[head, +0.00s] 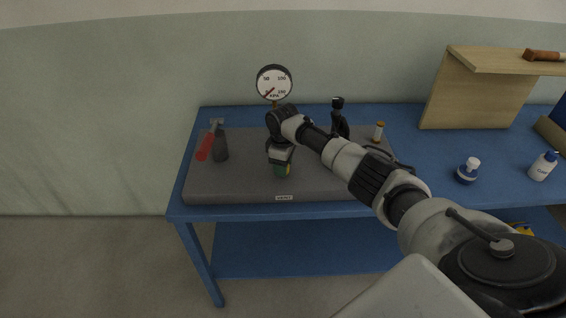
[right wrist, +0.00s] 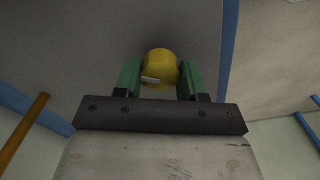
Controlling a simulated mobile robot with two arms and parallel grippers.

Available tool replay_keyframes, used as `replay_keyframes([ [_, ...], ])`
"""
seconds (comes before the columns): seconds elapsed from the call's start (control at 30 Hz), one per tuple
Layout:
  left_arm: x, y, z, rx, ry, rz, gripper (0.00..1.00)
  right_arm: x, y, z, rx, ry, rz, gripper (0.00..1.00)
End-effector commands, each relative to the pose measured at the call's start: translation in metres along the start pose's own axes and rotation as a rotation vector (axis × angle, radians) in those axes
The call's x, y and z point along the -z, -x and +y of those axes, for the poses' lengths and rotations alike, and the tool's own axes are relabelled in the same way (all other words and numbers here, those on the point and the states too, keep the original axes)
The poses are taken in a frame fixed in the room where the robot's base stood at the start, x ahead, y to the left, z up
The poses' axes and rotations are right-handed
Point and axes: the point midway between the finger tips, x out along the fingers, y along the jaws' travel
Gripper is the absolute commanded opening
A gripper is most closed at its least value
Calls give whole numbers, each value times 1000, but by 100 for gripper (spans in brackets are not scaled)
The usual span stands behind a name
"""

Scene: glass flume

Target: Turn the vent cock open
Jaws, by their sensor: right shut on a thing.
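The vent cock shows as a round yellow knob (right wrist: 160,66) with a pale bar across its lower face in the right wrist view. My right gripper (right wrist: 160,80) has its two green fingers on either side of the knob, shut on it. In the head view, the right gripper (head: 283,170) points down at the front of the grey base (head: 330,186), just above a small label (head: 284,197) on the base's front edge. My left gripper is not in view.
The grey base lies on a blue table (head: 420,150). A pressure gauge (head: 273,83) stands behind the gripper. A red handle (head: 205,147) is at left, a black fitting (head: 338,118) and an orange-topped cylinder (head: 378,132) at right. Bottles (head: 468,170) and a wooden shelf (head: 478,95) stand farther right.

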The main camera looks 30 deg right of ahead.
Motion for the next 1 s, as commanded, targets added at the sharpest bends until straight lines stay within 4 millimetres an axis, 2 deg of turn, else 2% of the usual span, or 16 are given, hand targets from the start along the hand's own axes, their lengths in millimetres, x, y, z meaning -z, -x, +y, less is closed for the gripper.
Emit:
replay_keyframes([
  [0.5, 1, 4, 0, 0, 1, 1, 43, 1, 2, 0, -2, 426, 5, 17],
  [1.0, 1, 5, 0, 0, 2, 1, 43, 2, 2, 0, -4, 578, 6, 17],
])
